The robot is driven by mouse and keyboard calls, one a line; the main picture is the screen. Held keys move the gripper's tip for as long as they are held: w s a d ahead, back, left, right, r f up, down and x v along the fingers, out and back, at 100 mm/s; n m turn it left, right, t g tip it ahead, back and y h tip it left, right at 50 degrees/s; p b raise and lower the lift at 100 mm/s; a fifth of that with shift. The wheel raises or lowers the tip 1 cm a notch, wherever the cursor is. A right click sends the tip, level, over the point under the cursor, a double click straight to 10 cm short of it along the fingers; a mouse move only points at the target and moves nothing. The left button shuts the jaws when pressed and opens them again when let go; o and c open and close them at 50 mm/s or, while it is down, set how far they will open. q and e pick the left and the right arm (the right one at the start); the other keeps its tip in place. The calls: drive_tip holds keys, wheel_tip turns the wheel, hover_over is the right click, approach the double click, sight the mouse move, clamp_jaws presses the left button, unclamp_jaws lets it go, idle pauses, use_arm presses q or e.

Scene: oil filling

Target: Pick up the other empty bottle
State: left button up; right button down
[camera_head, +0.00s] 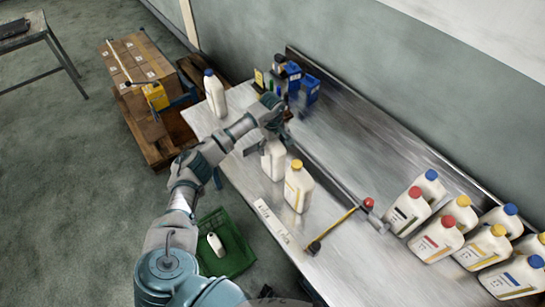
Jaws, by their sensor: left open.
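My left gripper (272,128) is over the metal table, just above a white bottle (273,162) that shows no coloured cap. The gripper is open; its fingers are small and partly hidden, and I cannot tell whether they touch the bottle. A white bottle with a yellow cap (298,190) stands upright just right of it. A white bottle with a blue cap (215,95) stands at the table's far left end. Another white bottle (216,244) lies in the green crate (236,262) on the floor. My right gripper is not in view.
Several capped bottles (437,240) stand in rows at the table's right. Blue boxes (310,88) stand at the back. Cardboard boxes (140,62) sit on a pallet at left.

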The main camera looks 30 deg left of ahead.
use_arm(q)
drive_tip(key=shift+a+f, duration=0.15)
drive_tip(key=shift+f, duration=0.2)
drive_tip(key=shift+d, duration=0.2)
drive_tip(key=shift+c, duration=1.4)
drive_tip(key=shift+d+r, duration=0.15)
drive_tip(key=shift+d, duration=0.05)
drive_tip(key=c, duration=1.1)
